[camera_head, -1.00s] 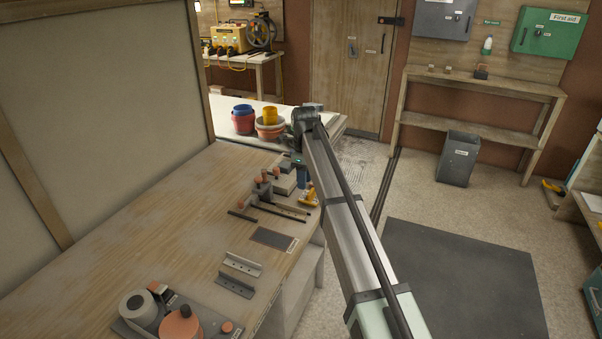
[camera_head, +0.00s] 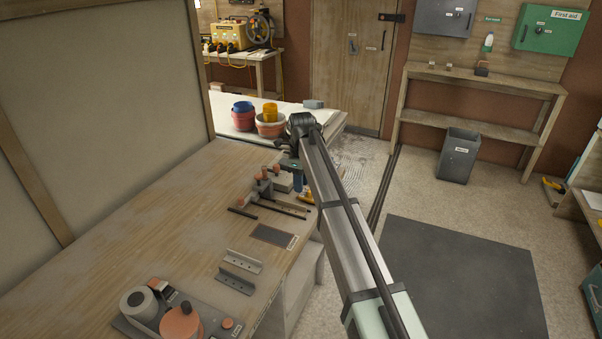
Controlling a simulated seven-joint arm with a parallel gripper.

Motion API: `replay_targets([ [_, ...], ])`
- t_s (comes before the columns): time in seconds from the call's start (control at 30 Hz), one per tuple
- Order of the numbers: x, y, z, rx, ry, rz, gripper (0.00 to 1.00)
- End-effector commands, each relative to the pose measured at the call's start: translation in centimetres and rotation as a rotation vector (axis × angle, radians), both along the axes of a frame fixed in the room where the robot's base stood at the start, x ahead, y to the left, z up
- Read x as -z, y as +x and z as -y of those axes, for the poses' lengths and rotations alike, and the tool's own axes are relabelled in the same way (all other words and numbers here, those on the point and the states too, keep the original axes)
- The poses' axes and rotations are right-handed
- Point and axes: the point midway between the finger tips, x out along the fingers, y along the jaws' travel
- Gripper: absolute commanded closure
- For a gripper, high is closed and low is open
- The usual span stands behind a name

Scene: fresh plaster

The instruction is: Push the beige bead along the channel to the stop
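Dark narrow strips (camera_head: 281,208) lie on the right part of the wooden workbench and look like the channel, but they are too small to be sure. I cannot make out the beige bead or the stop. My gripper (camera_head: 288,168) hangs below the end of my arm, above the cluster of small parts at the far end of the strips. Its fingertips are too small and dark to read, so I cannot tell whether it is open or holds anything.
A grey block (camera_head: 281,183) and an orange-knobbed fixture (camera_head: 264,185) stand near the strips. A dark plate (camera_head: 273,236), angled metal brackets (camera_head: 238,276) and a turntable-like fixture (camera_head: 180,322) lie nearer. Pots (camera_head: 270,126) stand behind. The bench's left (camera_head: 120,240) is clear.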

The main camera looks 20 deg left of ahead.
Motion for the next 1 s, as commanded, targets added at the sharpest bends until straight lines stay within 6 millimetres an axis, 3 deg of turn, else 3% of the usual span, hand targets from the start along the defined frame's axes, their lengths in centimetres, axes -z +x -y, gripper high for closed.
replay_targets([
  [0.2, 3.7, -0.1, 0.1, 0.000, -0.001, -0.001, 0.65],
  [0.5, 7.7, 0.0, 0.0, 0.000, -0.001, -0.001, 0.65],
  [0.7, 9.0, 0.0, 0.0, 0.000, 0.000, 0.000, 0.65],
  [1.0, 9.3, 0.0, 0.0, 0.000, 0.000, 0.000, 0.65],
])
